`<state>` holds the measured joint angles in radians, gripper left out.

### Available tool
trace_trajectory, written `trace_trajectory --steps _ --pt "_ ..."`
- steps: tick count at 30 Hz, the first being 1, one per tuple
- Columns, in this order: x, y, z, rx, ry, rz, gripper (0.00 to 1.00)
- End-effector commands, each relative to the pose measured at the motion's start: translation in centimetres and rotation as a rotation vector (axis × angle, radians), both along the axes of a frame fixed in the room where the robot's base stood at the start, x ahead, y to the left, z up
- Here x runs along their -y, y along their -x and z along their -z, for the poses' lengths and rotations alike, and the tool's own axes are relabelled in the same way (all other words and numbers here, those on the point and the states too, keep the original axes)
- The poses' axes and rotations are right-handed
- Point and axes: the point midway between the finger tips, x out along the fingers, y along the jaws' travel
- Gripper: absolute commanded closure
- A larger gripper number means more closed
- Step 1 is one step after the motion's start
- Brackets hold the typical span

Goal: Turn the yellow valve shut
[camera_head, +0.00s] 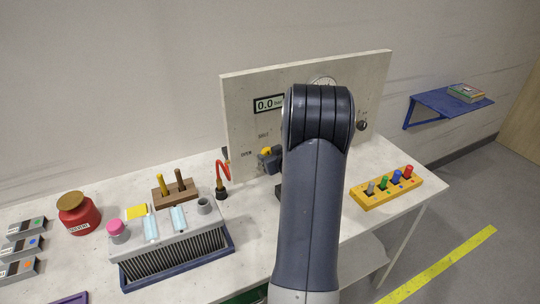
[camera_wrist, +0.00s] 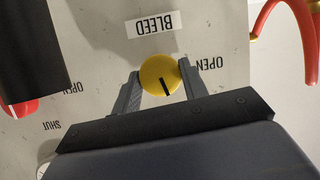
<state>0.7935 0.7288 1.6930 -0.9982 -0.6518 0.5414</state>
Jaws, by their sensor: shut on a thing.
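The yellow valve (camera_wrist: 158,70) is a round knob with a black line on its face, on the pale upright panel (camera_wrist: 105,25). In the wrist view the line points down and slightly right, away from the OPEN label (camera_wrist: 209,63) at the knob's right. The BLEED label (camera_wrist: 154,25) is above the knob in this view. My gripper (camera_wrist: 162,82) is shut on the knob, one finger at each side. In the head view the knob (camera_head: 266,150) shows as a small yellow spot left of my arm. Its SHUT label is hidden.
Another valve with a red part (camera_wrist: 20,108) is left in the wrist view, beside its own OPEN and SHUT labels. A display (camera_head: 268,104) reads 0.0. A yellow peg block (camera_head: 386,188) is on the bench at right.

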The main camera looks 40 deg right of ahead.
Motion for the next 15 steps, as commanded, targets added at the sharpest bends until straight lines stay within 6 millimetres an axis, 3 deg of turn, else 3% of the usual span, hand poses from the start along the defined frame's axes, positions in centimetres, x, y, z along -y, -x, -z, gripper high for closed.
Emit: trace_trajectory --steps 3,15 --pt "-0.01 0.01 0.0 0.0 0.0 0.0 0.81" --pt "0.15 0.03 -0.55 0.03 -0.133 0.0 0.82"
